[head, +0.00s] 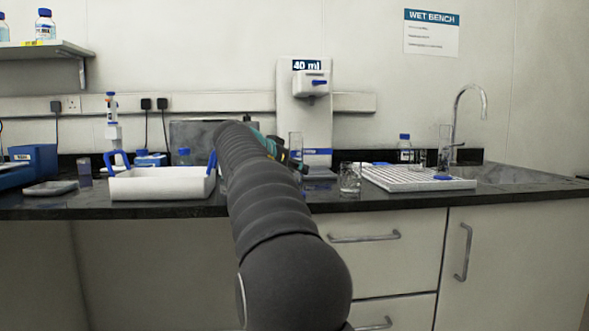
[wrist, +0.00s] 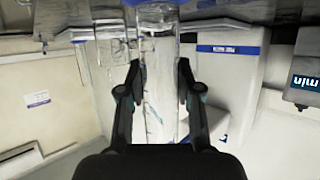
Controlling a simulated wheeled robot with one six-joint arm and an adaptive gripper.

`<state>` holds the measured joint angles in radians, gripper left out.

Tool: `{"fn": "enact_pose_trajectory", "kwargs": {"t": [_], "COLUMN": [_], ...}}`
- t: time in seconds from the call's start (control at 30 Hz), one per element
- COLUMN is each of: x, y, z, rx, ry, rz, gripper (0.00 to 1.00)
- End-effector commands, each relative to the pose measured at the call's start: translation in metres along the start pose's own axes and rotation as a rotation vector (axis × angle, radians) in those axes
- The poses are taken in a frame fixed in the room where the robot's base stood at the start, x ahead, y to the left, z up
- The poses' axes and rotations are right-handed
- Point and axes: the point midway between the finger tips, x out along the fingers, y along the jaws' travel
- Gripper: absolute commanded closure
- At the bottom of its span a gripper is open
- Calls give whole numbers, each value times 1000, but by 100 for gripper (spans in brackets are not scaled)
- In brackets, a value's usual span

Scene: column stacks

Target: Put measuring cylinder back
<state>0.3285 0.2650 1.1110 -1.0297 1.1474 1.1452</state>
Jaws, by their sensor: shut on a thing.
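The measuring cylinder (wrist: 158,105) is clear glass and stands between my fingers in the wrist view, which looks upside down. My gripper (wrist: 159,72) is shut on its sides. In the head view the cylinder (head: 296,146) shows as a clear upright tube in front of the dispenser (head: 318,131). The dispenser has a sign reading 40 ml. My gripper (head: 290,160) is mostly hidden behind my arm there. A white ribbed rack (head: 405,178) lies on the bench to the right, with clear glassware and a blue base at its far right.
A glass beaker (head: 349,180) stands between the dispenser and the rack. A white tray with blue handles (head: 160,188) is on the left. A blue-capped bottle (head: 404,149) and a sink tap (head: 471,100) are behind the rack. A wall shelf (head: 40,51) hangs upper left.

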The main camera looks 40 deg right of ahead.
Motion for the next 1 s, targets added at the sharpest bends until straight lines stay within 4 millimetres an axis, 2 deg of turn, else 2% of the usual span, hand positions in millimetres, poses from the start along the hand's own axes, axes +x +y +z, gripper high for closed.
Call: {"fn": "enact_pose_trajectory", "kwargs": {"t": [0.03,0.07,0.13,0.17,0.57,0.67,1.0], "x": [1,1,1,1,-2,-15,-83], "y": [0,0,0,0,0,-1,-1], "z": [3,2,2,2,-3,-1,-1], "rx": [0,0,0,0,0,-1,0], "ry": [0,0,0,0,0,1,1], "rz": [0,0,0,0,-1,-2,-4], "gripper": [100,61,43,41,41,41,41]}}
